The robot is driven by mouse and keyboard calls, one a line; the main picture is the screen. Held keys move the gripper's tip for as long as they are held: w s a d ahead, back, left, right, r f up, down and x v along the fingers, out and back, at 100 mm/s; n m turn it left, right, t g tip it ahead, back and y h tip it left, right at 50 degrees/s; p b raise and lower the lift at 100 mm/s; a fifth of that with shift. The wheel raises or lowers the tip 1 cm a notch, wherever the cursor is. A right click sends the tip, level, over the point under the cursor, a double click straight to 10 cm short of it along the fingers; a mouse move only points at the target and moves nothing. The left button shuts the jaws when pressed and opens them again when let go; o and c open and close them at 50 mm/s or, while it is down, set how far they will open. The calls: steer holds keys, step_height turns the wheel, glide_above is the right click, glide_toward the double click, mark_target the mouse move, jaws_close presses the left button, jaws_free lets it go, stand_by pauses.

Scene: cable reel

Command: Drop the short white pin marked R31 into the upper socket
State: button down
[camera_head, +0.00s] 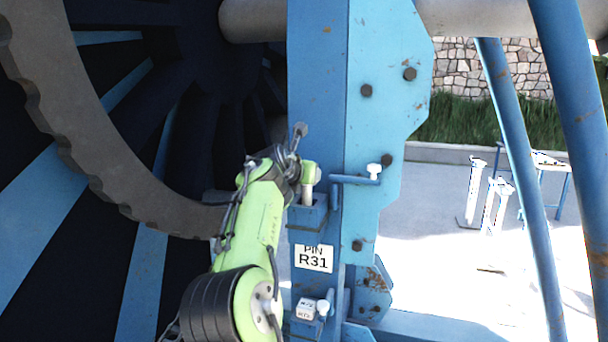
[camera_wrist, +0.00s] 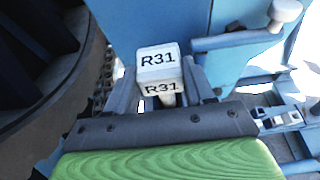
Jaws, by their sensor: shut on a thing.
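The white pin marked R31 (camera_wrist: 158,60) is held between the fingers of my gripper (camera_wrist: 160,85), its label facing the wrist camera. In the head view my gripper (camera_head: 304,174) is at the blue post, with the pin's pale shaft (camera_head: 308,192) hanging upright below it. The upper socket (camera_head: 308,216) is a blue box on the post, directly under the shaft. The shaft's lower end meets the socket's top edge; I cannot tell whether it is inside. The socket's opening is hidden in the wrist view.
A blue bar (camera_head: 350,180) with a white knob (camera_head: 373,170) sticks out right of the socket. A PIN R31 label (camera_head: 313,258) is below it. A lower holder carries another white block (camera_head: 306,308). The big reel (camera_head: 120,190) fills the left.

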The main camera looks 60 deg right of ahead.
mark_target(305, 195)
steer(key=shift+f+b, duration=1.85)
steer(key=shift+f, duration=0.2)
steer(key=shift+f, duration=0.1)
steer(key=shift+f+b, duration=0.45)
steer(key=shift+b, duration=0.05)
steer(key=shift+c, duration=1.6)
jaws_free()
steer(key=shift+f, duration=0.1)
steer(key=shift+a, duration=0.1)
steer(key=b+v, duration=0.6)
steer(key=v, duration=0.9)
steer(key=shift+a, duration=0.3)
